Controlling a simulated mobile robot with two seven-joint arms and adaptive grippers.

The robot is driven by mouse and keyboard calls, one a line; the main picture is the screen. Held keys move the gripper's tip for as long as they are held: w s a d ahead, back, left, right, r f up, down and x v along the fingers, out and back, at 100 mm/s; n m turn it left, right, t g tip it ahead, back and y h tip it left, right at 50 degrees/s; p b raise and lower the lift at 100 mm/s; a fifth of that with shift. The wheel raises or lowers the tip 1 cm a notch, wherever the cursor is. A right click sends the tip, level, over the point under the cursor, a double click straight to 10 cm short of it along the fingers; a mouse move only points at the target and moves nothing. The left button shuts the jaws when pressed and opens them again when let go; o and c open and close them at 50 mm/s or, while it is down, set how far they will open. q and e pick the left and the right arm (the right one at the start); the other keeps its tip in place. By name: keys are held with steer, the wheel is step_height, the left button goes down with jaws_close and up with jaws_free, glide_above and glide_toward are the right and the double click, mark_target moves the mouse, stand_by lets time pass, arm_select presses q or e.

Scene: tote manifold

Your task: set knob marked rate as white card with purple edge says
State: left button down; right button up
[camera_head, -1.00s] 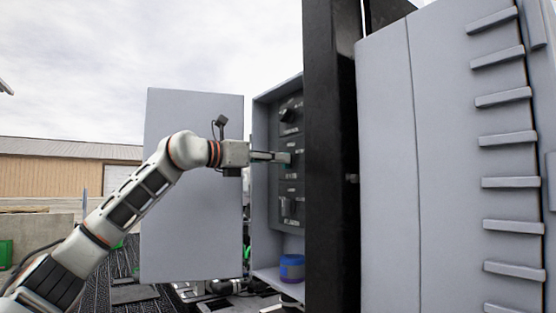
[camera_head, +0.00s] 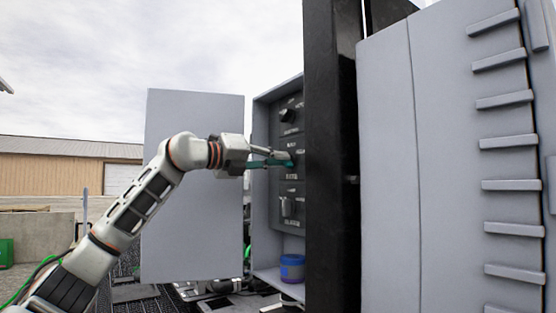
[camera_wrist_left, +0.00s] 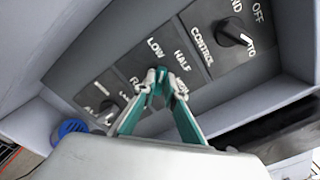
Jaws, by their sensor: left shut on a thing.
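The control panel (camera_head: 291,180) is inside an open grey cabinet. My left gripper (camera_head: 290,160) reaches in from the left at its middle section. In the left wrist view its teal-lined fingers (camera_wrist_left: 163,82) meet between the partly covered "RA..." lettering (camera_wrist_left: 136,83) and the words "LOW" (camera_wrist_left: 155,47) and "HALF" (camera_wrist_left: 182,62). They are shut on the rate knob, which they almost wholly hide, so I cannot read its pointer. The control knob (camera_wrist_left: 232,36) is black with a white pointer mark; it also shows in the head view (camera_head: 287,115). I see no white card with a purple edge.
The cabinet door (camera_head: 190,230) stands open at left. A dark post (camera_head: 332,200) closely borders the opening on the right. A blue-lidded jar (camera_head: 292,268) stands on the cabinet floor. A lower knob (camera_wrist_left: 110,107) is near the gripper. Open air lies left of the door.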

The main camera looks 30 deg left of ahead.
arm_select(q)
steer(key=shift+n, duration=1.7)
steer(key=c, duration=2.1)
jaws_free()
steer(key=v, duration=1.2)
steer(key=shift+a+f, duration=0.1)
